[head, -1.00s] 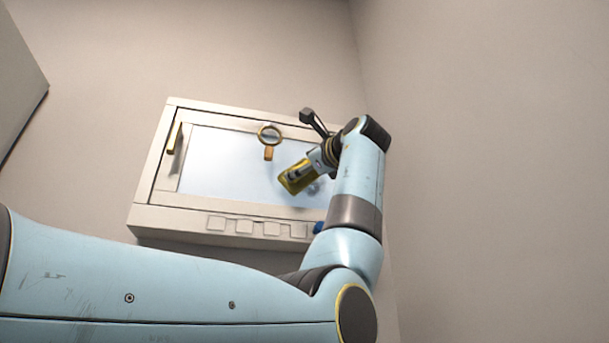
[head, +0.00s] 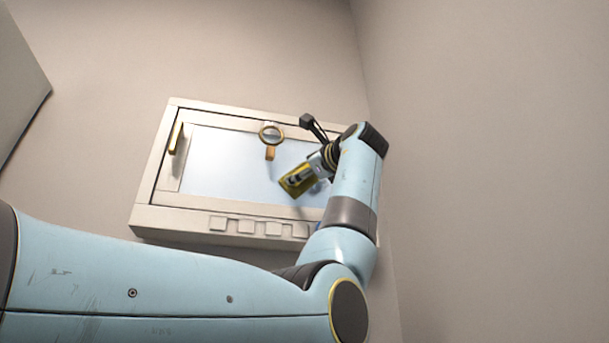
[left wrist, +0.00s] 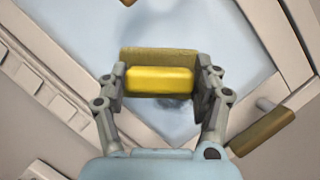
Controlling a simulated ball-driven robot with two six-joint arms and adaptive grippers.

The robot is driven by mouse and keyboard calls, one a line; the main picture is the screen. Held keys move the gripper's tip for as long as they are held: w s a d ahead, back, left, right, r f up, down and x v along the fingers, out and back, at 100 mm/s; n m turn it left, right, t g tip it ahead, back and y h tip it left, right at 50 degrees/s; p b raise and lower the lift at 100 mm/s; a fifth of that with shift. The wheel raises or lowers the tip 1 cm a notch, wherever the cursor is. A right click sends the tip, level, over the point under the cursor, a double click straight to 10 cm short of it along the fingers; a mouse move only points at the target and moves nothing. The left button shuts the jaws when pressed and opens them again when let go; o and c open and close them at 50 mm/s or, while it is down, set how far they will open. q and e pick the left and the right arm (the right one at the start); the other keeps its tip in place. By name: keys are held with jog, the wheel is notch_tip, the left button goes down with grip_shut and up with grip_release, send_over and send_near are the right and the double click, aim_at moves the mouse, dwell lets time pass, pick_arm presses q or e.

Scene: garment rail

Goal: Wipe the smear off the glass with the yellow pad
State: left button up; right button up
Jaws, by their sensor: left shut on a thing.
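My left gripper (head: 314,168) is shut on the yellow pad (head: 296,181) and holds it in front of the lower right part of the glass (head: 215,165). In the left wrist view the gripper's fingers (left wrist: 160,85) clasp both ends of the pad (left wrist: 160,79). I cannot tell whether the pad touches the glass. A faint grey smear (head: 318,187) shows on the glass just right of the pad. It also shows as a darker patch below the pad in the left wrist view (left wrist: 177,116). The forearm hides the glass's right end. My right gripper is not in view.
A pale frame (head: 150,217) surrounds the glass, with a row of square buttons (head: 246,226) along its lower edge. A brass handle (head: 176,139) stands out on the left. A bare wall (head: 480,150) lies right.

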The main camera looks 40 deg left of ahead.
pick_arm(q)
jog(key=w+d, duration=0.4)
jog(key=shift+w, duration=0.4)
jog(key=shift+d+r, duration=0.15)
jog(key=shift+r, duration=0.05)
jog(key=shift+d, duration=0.15)
jog(key=shift+c, duration=0.5)
jog(key=shift+f, duration=0.1)
jog(key=shift+c, duration=0.5)
jog(key=s+a+b, duration=0.4)
jog(key=s+b, duration=0.1)
jog(key=b, duration=0.3)
jog(key=shift+a, duration=0.25)
jog(key=shift+s+f, duration=0.1)
